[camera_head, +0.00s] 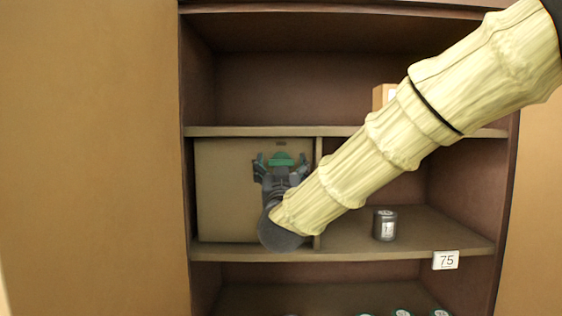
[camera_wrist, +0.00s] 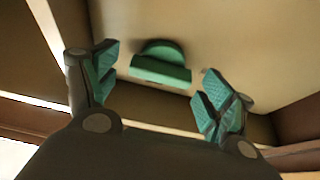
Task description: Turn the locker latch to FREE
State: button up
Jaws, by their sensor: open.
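The locker latch is a green knob (camera_head: 281,159) with a rounded back and a straight bar, on the tan locker door (camera_head: 222,195) in the middle shelf row. In the wrist view the latch (camera_wrist: 161,64) lies ahead of and between the fingers, with clear gaps on both sides. My gripper (camera_wrist: 158,86) is open and empty, its green-padded fingers on either side of the latch. In the head view my gripper (camera_head: 281,168) is in front of the door. A small dark mark (camera_head: 281,143) sits above the latch, too small to read. The door is shut.
A grey labelled can (camera_head: 385,225) stands in the open compartment right of the locker. A tag reading 75 (camera_head: 446,260) is on the shelf edge. A cardboard box (camera_head: 383,96) stands on the upper shelf. A divider (camera_head: 318,160) edges the locker.

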jog(key=shift+w+r, duration=0.15)
jog(key=shift+w, duration=0.1)
jog(key=c, duration=1)
